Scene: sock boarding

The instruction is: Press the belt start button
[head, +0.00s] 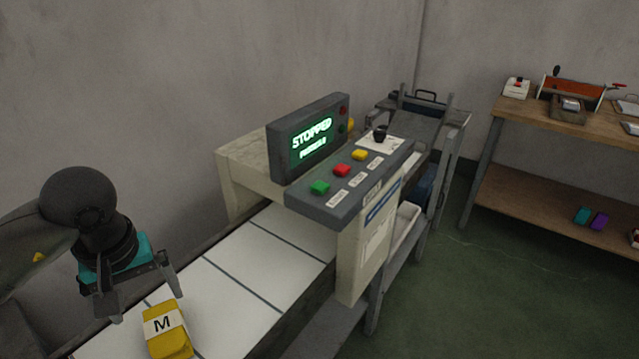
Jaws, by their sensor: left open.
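The control panel (345,194) sits on the machine over the belt. It carries a green button (319,187), a red button (341,170) and a yellow button (360,155), each with a small label too small to read. The display (309,136) behind them reads STOPPED in green. The white belt (263,252) with dark cross lines runs under the machine. My left gripper (142,304) is open at the lower left, above the belt, well apart from the buttons. A yellow item marked M (168,330) lies on the belt just beside its fingers. My right gripper is not in view.
A dark knob (380,132) stands on the panel's far end. A wooden workbench (560,123) with tools stands at the right, with teal and purple items on its lower shelf (545,196). A grey wall lies behind the belt. The green floor (450,290) at the lower right is clear.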

